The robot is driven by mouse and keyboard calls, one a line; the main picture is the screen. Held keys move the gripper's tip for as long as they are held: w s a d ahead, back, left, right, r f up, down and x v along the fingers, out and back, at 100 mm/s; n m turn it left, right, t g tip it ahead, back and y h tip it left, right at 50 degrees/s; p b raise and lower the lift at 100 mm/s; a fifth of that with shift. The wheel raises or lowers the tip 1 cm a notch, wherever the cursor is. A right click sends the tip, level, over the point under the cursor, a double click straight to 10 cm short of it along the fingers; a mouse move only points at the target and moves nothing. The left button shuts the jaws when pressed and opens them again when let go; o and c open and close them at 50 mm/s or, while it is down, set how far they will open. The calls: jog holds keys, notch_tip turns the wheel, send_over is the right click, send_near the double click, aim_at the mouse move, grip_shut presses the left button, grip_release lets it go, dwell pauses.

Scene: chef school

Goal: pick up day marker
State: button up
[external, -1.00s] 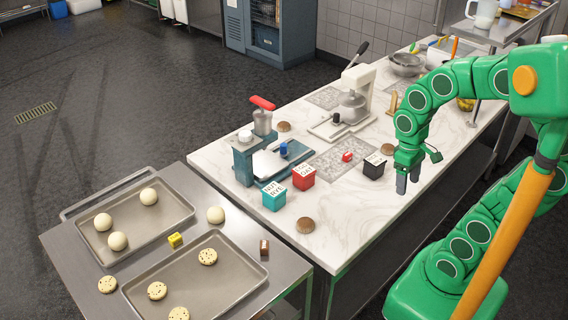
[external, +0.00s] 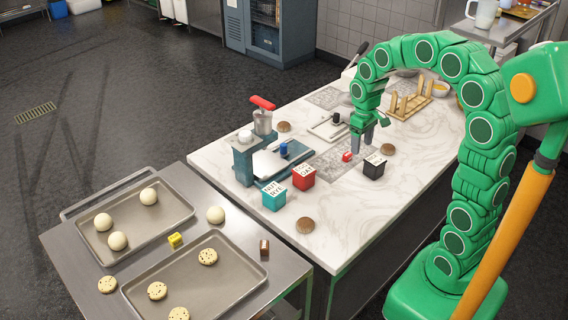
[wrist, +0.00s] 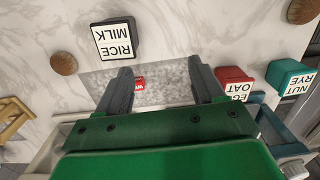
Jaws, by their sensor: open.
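The day marker looks to be the small red block (external: 347,157) lying on a grey speckled stone patch (external: 330,168) on the marble counter. In the wrist view the red block (wrist: 139,84) shows pale lettering, too small to read surely. My gripper (external: 362,149) points down above the patch, just right of and behind the red block in the external view. In the wrist view the open gripper (wrist: 160,66) has nothing between its fingers; the red block lies below, close to the left finger.
A black "RICE MILK" block (wrist: 115,40) stands near the patch. A red block (external: 304,177) and a teal block (external: 274,196) stand left of it, by a blue press (external: 262,150). Brown round pieces (external: 388,149) lie around. A wooden rack (external: 408,106) sits behind.

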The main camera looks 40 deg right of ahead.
send_over(348, 154)
jog(key=shift+t, duration=0.3)
jog(key=f, duration=0.5)
jog(key=shift+s+d, duration=0.15)
jog(key=shift+d, duration=0.1)
jog(key=shift+w+a+f, duration=0.1)
jog(key=shift+w+f, duration=0.05)
jog(key=shift+f, duration=1.8)
jog(key=shift+w+a+f, duration=0.1)
jog(key=shift+f, duration=1.85)
jog(key=c, duration=1.1)
jog(key=shift+r, duration=0.1)
